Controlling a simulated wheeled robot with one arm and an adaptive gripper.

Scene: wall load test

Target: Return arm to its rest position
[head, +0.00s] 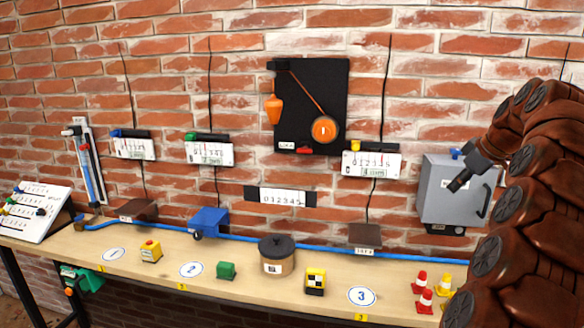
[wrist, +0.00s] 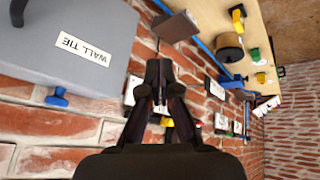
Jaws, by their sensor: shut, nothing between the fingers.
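My gripper (head: 457,184) is at the right in the head view, in front of the grey wall box (head: 440,200). I cannot tell whether it touches the box. In the wrist view my gripper (wrist: 159,95) is shut and empty, its fingertips together. The grey box (wrist: 60,50), labelled WALL TIE, fills the upper left there. My brown segmented arm bends along the right side of the head view and hides the right end of the bench.
The bench (head: 225,280) carries a blue cart (head: 209,222), a lidded round pot (head: 277,257), small blocks and cones (head: 421,281). A black pendulum board (head: 330,80) and several gauges hang on the brick wall. Open space lies before the wall, left of my gripper.

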